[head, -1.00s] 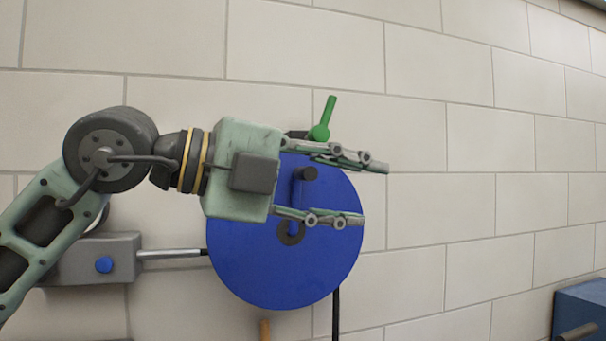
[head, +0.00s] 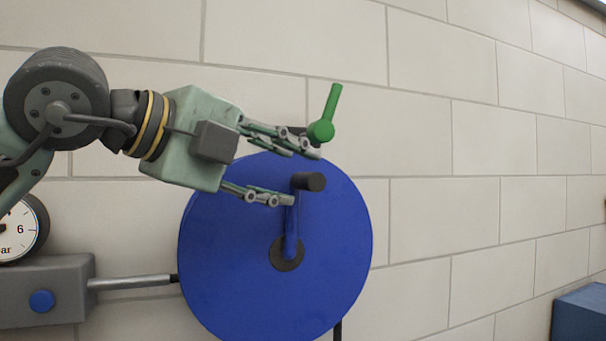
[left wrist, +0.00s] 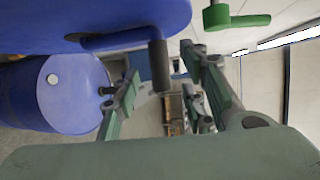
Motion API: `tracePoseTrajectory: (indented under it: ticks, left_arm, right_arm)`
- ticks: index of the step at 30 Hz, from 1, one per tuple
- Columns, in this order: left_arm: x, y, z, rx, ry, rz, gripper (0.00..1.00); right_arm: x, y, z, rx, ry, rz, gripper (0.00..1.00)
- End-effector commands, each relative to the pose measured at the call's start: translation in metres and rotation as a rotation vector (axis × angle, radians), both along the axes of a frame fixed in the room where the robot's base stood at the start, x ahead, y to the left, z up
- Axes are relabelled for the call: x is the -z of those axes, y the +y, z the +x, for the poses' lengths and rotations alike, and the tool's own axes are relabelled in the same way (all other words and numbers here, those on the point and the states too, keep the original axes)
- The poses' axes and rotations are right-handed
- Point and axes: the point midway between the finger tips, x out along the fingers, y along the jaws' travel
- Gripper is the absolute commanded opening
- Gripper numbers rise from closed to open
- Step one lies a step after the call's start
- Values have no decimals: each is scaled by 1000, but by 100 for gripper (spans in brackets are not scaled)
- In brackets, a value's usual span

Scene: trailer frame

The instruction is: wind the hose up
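The blue reel disc (head: 230,270) stands in front of the wall. Its blue crank arm (head: 291,235) points up from the dark hub and ends in a black knob (head: 311,181). My left gripper (head: 300,176) is open and empty, its fingertips at the upper left of the crank, one above and one below the knob's level. In the left wrist view the knob (left wrist: 159,66) shows between the open fingers (left wrist: 160,85), touching neither as far as I can see. A short dark piece of hose (head: 338,329) hangs below the reel. My right gripper is out of view.
A green lever (head: 323,120) sits just above the reel, close to my upper finger. A grey box (head: 70,270) with a blue button and a gauge (head: 17,232) are at the left. A blue box (head: 580,315) is at lower right. A blue barrel (left wrist: 55,92) shows in the wrist view.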

Motion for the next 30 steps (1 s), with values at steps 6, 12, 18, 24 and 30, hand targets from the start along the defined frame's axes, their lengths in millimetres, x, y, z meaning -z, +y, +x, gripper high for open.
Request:
tracePoseTrajectory:
  ticks: [6, 12, 18, 24, 30]
  left_arm:
    - [6, -24, 24, 1, 3, 1, 39]
    - [12, -33, 35, 0, 2, -1, 39]
    - [13, -34, 35, 1, 1, -1, 39]
    - [13, -34, 35, 1, 1, -1, 27]
    - [13, -34, 35, 1, 2, 0, 10]
  right_arm:
    - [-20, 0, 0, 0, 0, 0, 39]
    - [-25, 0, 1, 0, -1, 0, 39]
    - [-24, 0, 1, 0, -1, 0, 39]
    - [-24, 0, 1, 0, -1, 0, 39]
    - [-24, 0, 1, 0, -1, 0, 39]
